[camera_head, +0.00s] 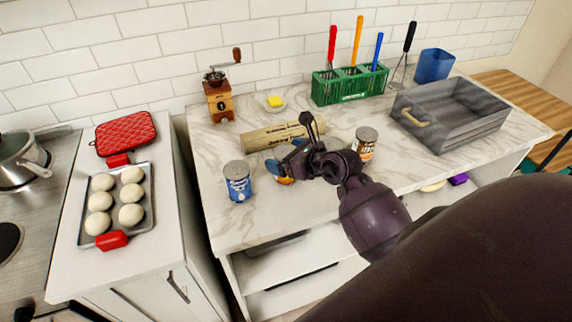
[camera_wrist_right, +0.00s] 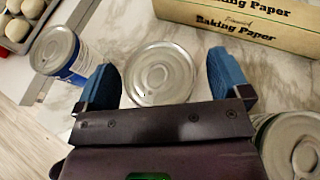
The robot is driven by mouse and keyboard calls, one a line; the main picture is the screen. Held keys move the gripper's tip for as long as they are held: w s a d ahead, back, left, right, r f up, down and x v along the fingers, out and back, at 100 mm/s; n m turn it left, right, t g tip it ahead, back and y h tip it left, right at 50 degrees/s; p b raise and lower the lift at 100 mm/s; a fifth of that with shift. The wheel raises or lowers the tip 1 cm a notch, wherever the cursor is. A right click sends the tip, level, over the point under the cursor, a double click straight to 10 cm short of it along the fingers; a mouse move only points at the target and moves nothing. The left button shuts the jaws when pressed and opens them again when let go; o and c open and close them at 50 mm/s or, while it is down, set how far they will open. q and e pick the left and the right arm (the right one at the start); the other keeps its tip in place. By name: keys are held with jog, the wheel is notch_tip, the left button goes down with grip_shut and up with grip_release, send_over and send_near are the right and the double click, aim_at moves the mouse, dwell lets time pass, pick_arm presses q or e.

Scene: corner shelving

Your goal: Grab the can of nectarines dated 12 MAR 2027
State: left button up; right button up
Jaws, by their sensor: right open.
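Three cans stand on the marble counter. A blue-labelled can (camera_head: 238,181) stands at the left and shows at the left of the wrist view (camera_wrist_right: 62,55). A middle can (camera_head: 285,181) is mostly hidden by my right gripper (camera_head: 291,158) in the head view. In the wrist view its silver lid (camera_wrist_right: 160,73) lies between the open blue fingers of my right gripper (camera_wrist_right: 165,80). A third can (camera_head: 365,144), with an orange and dark label, stands to the right; its lid (camera_wrist_right: 298,150) is at the wrist view's lower right. No date is readable. My left gripper is out of view.
A baking paper box (camera_head: 268,137) lies just behind the cans. A tray of dough balls (camera_head: 146,205) is left. The front counter edge is close.

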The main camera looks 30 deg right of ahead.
jog(key=c, duration=1.2)
jog(key=shift+r, duration=0.1)
